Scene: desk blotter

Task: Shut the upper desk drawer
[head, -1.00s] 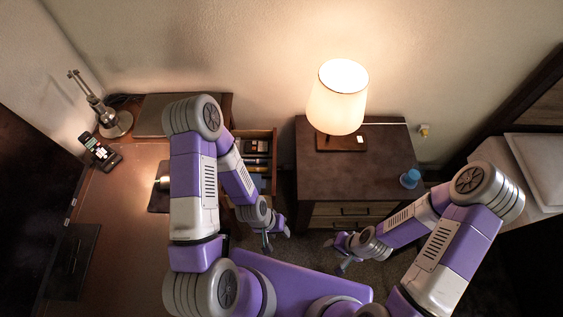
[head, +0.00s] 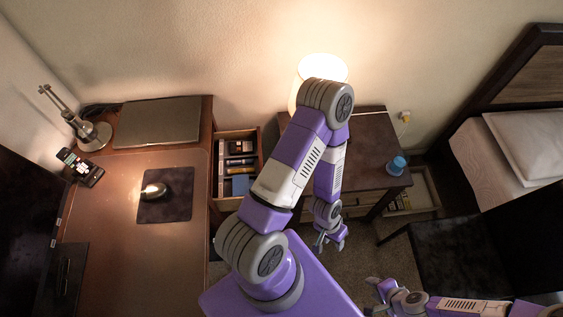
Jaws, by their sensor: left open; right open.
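The upper desk drawer (head: 260,148) stands pulled out from the right side of the brown desk (head: 115,215). Several dark items and a blue one lie inside it. My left arm hides part of the space to the right of the drawer. My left gripper (head: 329,245) is open and empty, over the floor to the right of the drawer and below it in the picture, apart from it. My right gripper (head: 372,296) is open and empty at the bottom of the view, further right and away from the drawer.
A nightstand (head: 375,150) with a lit lamp (head: 322,67) and a blue cup (head: 397,165) stands behind my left arm. An open compartment (head: 432,185) shows to its right. A black chair (head: 465,255) and a bed (head: 470,160) are at right. A mouse (head: 153,190) lies on the desk.

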